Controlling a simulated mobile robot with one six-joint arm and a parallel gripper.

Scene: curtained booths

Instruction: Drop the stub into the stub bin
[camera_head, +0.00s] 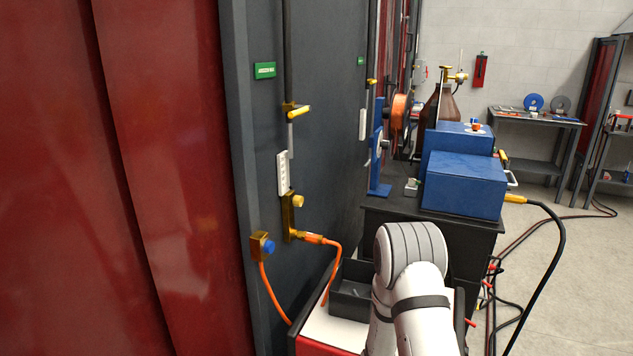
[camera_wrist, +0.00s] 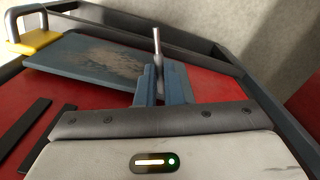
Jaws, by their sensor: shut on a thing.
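In the wrist view my gripper (camera_wrist: 159,72) is shut on the stub (camera_wrist: 156,42), a short thin grey rod that sticks up past the fingertips. In the camera_head view my arm hides the gripper and the stub. A dark open-topped box (camera_head: 346,303), which looks like the stub bin, stands on a white-topped red cart beside my arm in that view. Something small and grey lies inside it. The bin cannot be made out in the wrist view, where the gripper is over a red surface (camera_wrist: 215,88).
A worn blue-grey plate (camera_wrist: 85,58) and a yellow block with a grey handle (camera_wrist: 33,40) lie at the left in the wrist view. A dark rail borders the red surface. Orange hoses (camera_head: 334,262) hang near the box. Blue machines (camera_head: 465,182) stand behind my arm.

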